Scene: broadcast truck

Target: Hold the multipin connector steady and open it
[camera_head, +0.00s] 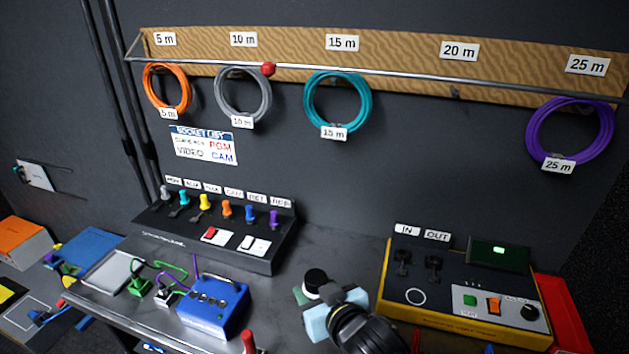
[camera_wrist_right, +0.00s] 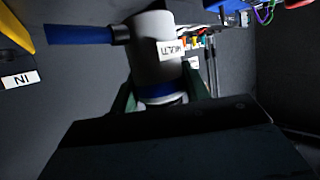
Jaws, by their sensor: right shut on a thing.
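The multipin connector is a pale grey-white cylinder with a black end, seen low in the middle of the head view (camera_head: 328,293). In the right wrist view the connector (camera_wrist_right: 155,47) carries a label reading "MULTI". A blue piece (camera_wrist_right: 80,34) sticks out from its side there, and a blue band shows near the fingers. My right gripper (camera_head: 333,306) is shut on the connector, with one finger on each side of it. Its fingers also show in the right wrist view (camera_wrist_right: 160,97). The connector's lower part is hidden by the gripper. My left gripper is in neither view.
A yellow-edged tester (camera_head: 445,325) marked IN and OUT stands to the right. A blue box (camera_head: 213,308) and a dark panel with coloured plugs (camera_head: 215,243) stand left. Coiled cables hang from a rail (camera_head: 400,73). Bare bench (camera_head: 335,250) lies behind the gripper.

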